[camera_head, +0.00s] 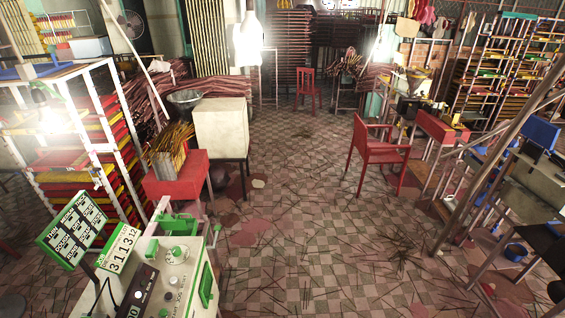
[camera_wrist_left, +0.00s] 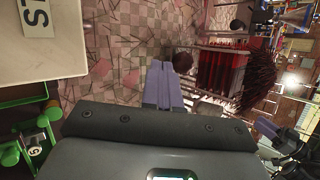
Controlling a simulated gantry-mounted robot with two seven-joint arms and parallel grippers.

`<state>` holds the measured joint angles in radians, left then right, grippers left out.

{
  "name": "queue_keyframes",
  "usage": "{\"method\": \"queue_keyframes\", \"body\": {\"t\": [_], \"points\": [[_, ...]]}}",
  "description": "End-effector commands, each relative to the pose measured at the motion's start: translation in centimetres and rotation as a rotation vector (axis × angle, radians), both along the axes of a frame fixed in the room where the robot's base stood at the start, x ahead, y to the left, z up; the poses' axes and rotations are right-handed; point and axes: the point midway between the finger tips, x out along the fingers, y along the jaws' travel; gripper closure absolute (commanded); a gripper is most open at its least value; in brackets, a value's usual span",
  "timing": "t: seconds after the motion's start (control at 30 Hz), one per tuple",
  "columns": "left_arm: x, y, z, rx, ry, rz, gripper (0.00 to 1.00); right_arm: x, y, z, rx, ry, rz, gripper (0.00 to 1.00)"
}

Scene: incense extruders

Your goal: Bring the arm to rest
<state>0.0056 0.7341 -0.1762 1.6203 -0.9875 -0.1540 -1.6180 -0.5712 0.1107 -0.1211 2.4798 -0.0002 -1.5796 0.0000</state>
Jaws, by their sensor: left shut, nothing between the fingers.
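My left gripper (camera_wrist_left: 164,88) shows in the left wrist view, with its two pale purple fingers together and nothing between them. It hangs in the air over the tiled floor, apart from the things around it.
A white machine (camera_head: 150,300) with green handles stands at the front left; part of it shows at left in the left wrist view. Incense bundles (camera_head: 167,150) stand on a red stool (camera_head: 176,182). A red chair (camera_head: 380,150) stands right of centre. The middle floor is open, with scattered sticks.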

Motion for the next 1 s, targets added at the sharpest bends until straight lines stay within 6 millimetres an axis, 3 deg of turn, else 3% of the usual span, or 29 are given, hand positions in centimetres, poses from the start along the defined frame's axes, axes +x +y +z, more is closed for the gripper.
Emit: {"method": "queue_keyframes", "body": {"t": [0.17,0.23,0.33,0.5,0.7,0.83,1.0], "points": [[-5.5,-8.8,-0.6,-0.129,0.047,0.065,1.0,-0.2,0.0,1.4,-0.001,0.006,0.001,0.57],[-7.5,-12.4,0.5,-0.195,0.104,0.218,1.0,-0.3,0.0,2.1,-0.001,0.007,0.001,0.57],[-9.2,-14.7,3.5,-0.306,0.255,0.606,1.0,-0.4,-0.1,2.9,-0.004,0.009,0.002,0.57],[-11.4,-11.7,8.7,-0.526,0.549,1.35,1.0,-0.5,-0.4,3.4,-0.015,0.012,0.008,0.57],[-14.2,-7.3,12.5,-0.768,0.791,2.014,1.0,-0.5,-0.4,3.3,-0.016,0.012,0.009,0.57],[-16.1,-6.1,12.5,-0.828,0.886,2.284,1.0,-0.5,-0.4,3.3,-0.014,0.011,0.008,0.57],[-17.3,-5.8,12.0,-0.855,0.932,2.441,1.0,-0.4,-0.3,3.3,-0.011,0.011,0.005,0.57]]}}
